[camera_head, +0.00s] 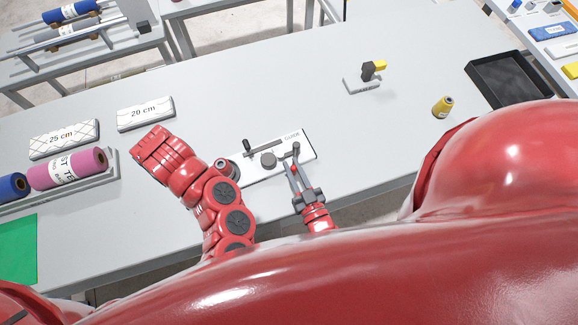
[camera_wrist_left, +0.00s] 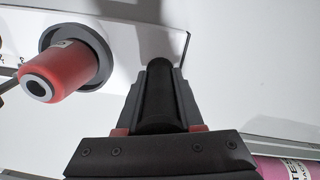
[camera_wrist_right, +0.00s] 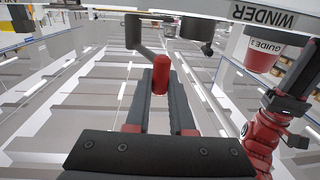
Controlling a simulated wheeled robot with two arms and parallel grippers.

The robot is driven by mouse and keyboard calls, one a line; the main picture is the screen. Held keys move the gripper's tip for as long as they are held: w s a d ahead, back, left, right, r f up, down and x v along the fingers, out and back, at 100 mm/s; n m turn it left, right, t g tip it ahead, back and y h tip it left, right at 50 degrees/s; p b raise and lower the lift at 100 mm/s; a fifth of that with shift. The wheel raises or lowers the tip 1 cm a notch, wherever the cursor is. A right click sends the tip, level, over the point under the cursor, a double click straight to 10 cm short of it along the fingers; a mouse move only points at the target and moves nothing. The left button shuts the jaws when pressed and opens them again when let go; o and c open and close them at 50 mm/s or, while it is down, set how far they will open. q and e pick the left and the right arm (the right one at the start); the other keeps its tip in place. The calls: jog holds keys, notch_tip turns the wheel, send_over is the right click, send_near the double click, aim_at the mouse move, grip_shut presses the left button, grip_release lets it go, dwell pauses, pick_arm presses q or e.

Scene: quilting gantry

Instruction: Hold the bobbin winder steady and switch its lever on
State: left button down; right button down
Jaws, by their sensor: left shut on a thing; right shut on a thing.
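The bobbin winder (camera_head: 308,146) is a white plate near the table's front edge, with a dark round knob (camera_head: 268,160) and posts. Its label shows in the right wrist view (camera_wrist_right: 262,17). My right gripper (camera_head: 293,163) is shut on the red tip (camera_wrist_right: 161,72) of the dark lever (camera_wrist_right: 142,46); whether the lever is on cannot be told. My left gripper (camera_wrist_left: 158,72) is shut on a black upright handle (camera_wrist_left: 156,95) beside a red spool with a dark flange (camera_wrist_left: 58,75). My left arm hides that gripper in the head view.
White blocks marked 25 cm (camera_head: 64,139) and 20 cm (camera_head: 146,113) and a rack with a pink roll (camera_head: 68,170) lie left. A small stand (camera_head: 362,84), yellow spool (camera_head: 442,106) and black tray (camera_head: 508,80) stand right. The table behind the winder is clear.

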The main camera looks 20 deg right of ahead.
pick_arm(q)
jog(key=shift+d, duration=0.15)
pick_arm(e)
jog(key=c, duration=0.8)
grip_release()
jog(key=shift+o, duration=0.2)
jog(key=s, duration=1.2)
jog(key=shift+d, duration=0.45)
pick_arm(q)
jog(key=shift+c, duration=2.3)
grip_release()
jog(key=shift+w, duration=0.1)
